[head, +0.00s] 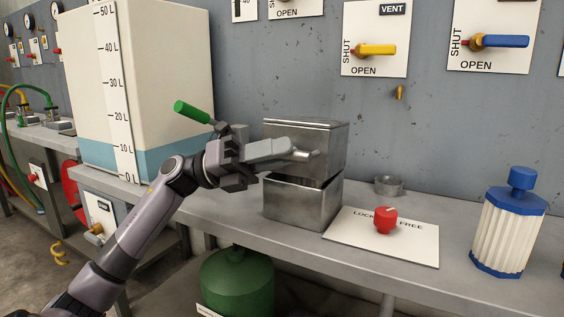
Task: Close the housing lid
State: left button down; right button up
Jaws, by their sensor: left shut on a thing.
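The housing (290,205) is a grey metal box on the bench, in the middle of the head view. Its lid (325,135), a deep metal cover, sits above it, with a dark gap between the two that shows at the front and right. My left gripper (302,153) reaches in from the left and is shut on the lid's handle (314,155), at the lid's front face. The fingers hide part of the handle and the lid's front. The inside of the housing is hidden. My right gripper is out of view.
A white tank (135,80) with a litre scale stands at the left, near a green-handled lever (192,112). Right of the housing are a plate with a red knob (385,219), a small metal cup (389,186) and a blue-and-white canister (508,225). Wall valves hang above.

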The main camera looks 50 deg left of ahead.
pick_arm(q)
jog(key=shift+s+d+f+m+h+b, duration=0.1)
jog(key=shift+s+f+m+h+b, duration=0.05)
jog(key=shift+f+m+b, duration=0.4)
jog(key=shift+s+f+m+h+b, duration=0.15)
jog(key=shift+f+m+b, duration=0.2)
jog(key=shift+f+b, duration=0.2)
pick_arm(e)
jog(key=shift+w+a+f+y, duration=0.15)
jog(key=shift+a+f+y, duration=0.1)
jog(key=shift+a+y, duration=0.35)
pick_arm(q)
jog(key=c, duration=1.1)
grip_release()
jog(key=shift+o, duration=0.2)
jog(key=v, duration=0.7)
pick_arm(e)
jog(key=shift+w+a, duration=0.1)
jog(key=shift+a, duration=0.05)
